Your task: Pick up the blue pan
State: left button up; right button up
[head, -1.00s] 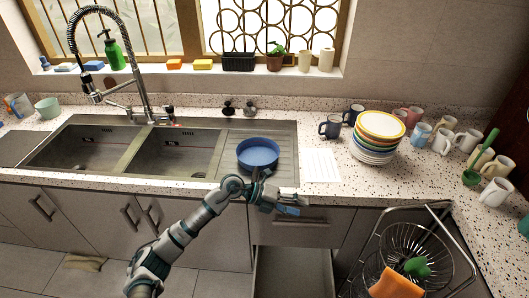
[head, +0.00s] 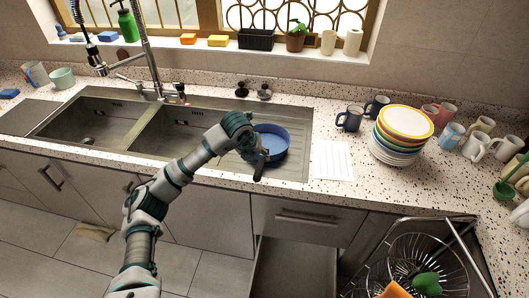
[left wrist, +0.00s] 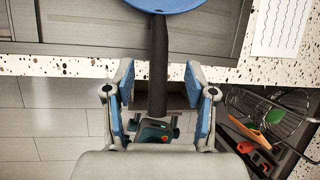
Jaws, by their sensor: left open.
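The blue pan (head: 274,140) sits on the ribbed drainboard at the right of the sink, partly hidden by my left arm. Its dark handle (head: 260,171) points toward the counter's front edge. My left gripper (head: 248,150) is at the pan's near side, with its fingers mostly hidden in the head view. In the left wrist view, the open left gripper (left wrist: 159,76) has its blue-padded fingers on either side of the dark handle (left wrist: 158,50), with gaps on both sides. The pan's blue edge (left wrist: 166,4) shows at the top. My right gripper is not in view.
The double sink (head: 100,115) and tall faucet are left. An open drawer with a dish rack (head: 415,265) is at lower right.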

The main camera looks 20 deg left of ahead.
aim_at(260, 162)
pick_arm(q)
jog(key=shift+w+d+f, duration=0.15)
jog(key=shift+d+f, duration=0.2)
jog(key=shift+f, duration=0.35)
jog(key=x, duration=0.2)
jog(key=a+x, duration=0.1)
jog(key=x, duration=0.1)
jog(key=shift+f+b, duration=0.35)
jog(key=shift+f, duration=0.15)
jog(key=shift+a+f, duration=0.1)
jog(key=shift+c, duration=1)
jog(key=shift+d+r, duration=0.2)
jog(key=shift+d, duration=0.3)
jog(key=c, duration=0.8)
jog(key=shift+r, duration=0.1)
grip_shut()
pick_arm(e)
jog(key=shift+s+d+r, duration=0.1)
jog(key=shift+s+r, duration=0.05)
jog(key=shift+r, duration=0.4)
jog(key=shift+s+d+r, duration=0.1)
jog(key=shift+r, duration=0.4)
